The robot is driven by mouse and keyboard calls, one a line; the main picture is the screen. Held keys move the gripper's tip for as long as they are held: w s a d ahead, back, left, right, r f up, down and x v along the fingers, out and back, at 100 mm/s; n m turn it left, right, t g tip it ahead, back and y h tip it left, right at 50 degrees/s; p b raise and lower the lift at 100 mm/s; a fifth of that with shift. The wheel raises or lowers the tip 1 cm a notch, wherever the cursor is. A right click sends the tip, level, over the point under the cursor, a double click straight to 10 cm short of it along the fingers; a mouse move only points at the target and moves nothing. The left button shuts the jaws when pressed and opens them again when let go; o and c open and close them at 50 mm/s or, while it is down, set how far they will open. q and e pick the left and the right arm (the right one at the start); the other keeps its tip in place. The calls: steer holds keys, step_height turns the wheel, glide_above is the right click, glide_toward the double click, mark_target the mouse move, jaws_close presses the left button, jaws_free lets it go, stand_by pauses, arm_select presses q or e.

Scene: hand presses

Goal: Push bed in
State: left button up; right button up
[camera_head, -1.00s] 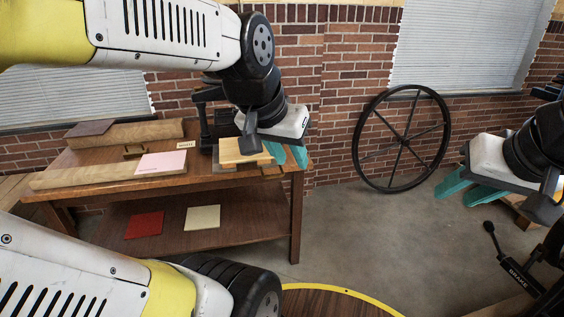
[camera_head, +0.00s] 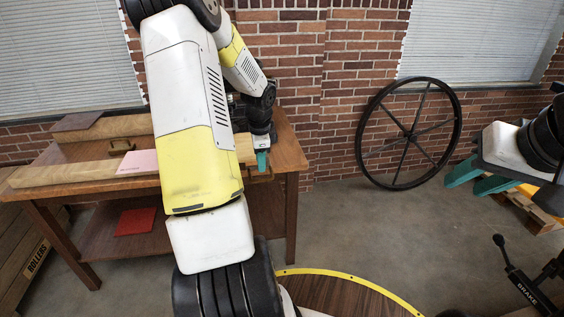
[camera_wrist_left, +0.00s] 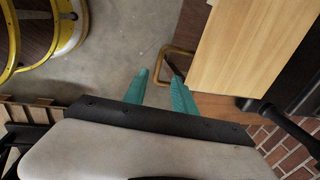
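The press bed, a flat pale wooden board (camera_head: 244,148), is at the right end of the wooden table, mostly hidden behind my left arm. In the left wrist view the board (camera_wrist_left: 256,45) fills the upper right, with a brass handle loop (camera_wrist_left: 172,52) beside its edge. My left gripper (camera_head: 262,163) is at the table's front right edge. In the left wrist view its two teal fingers (camera_wrist_left: 159,78) stand apart with nothing held, near the loop and the board; contact cannot be told. My right gripper (camera_head: 466,188) is at the right, fingers apart and empty.
The table (camera_head: 288,155) holds a pink sheet (camera_head: 138,162) and wooden blocks; a red sheet (camera_head: 135,221) lies on its lower shelf. A dark spoked wheel (camera_head: 408,133) leans on the brick wall. A brake lever (camera_head: 512,262) stands at lower right. Floor between is clear.

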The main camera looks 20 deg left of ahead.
mark_target(261, 180)
arm_select(q)
steer(key=f, duration=0.5)
steer(key=w+f, duration=0.1)
steer(key=f, duration=0.1)
steer(key=shift+a+f, duration=0.2)
steer(key=shift+a, duration=0.1)
jaws_close()
stand_by(1.1)
